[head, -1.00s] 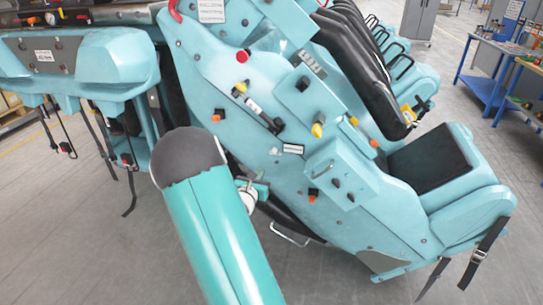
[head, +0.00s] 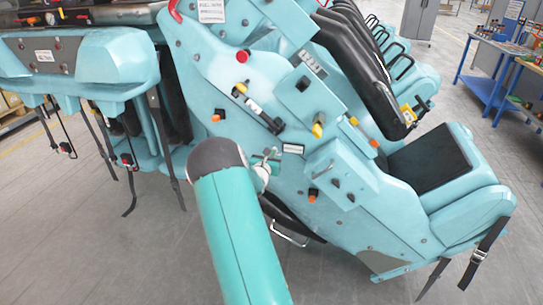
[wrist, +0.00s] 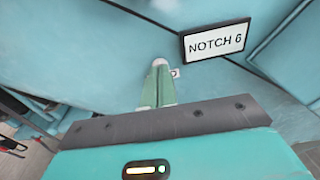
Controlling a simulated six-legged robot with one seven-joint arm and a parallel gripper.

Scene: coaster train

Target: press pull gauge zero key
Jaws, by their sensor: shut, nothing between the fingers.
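My gripper (head: 270,154) is at the teal coaster car's side panel (head: 265,75), just left of a small white label. In the wrist view, my gripper (wrist: 161,66) is shut and empty, its tips pointing at the panel. A pale rounded end shows at the tips. A small white piece with a dark mark (wrist: 175,72) sits right beside the right fingertip; I cannot tell whether it is the zero key or whether the tips touch it. A long dark gauge-like device with a yellow end (head: 259,110) lies on the panel above; I cannot identify the pull gauge surely.
A black-framed label "NOTCH 6" (wrist: 216,40) is right of the fingertips. A red button (head: 243,56), a yellow-ended knob (head: 318,126) and orange-tipped fittings (head: 313,196) stick out from the panel. Straps hang at left. A blue workbench (head: 492,85) stands at far right.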

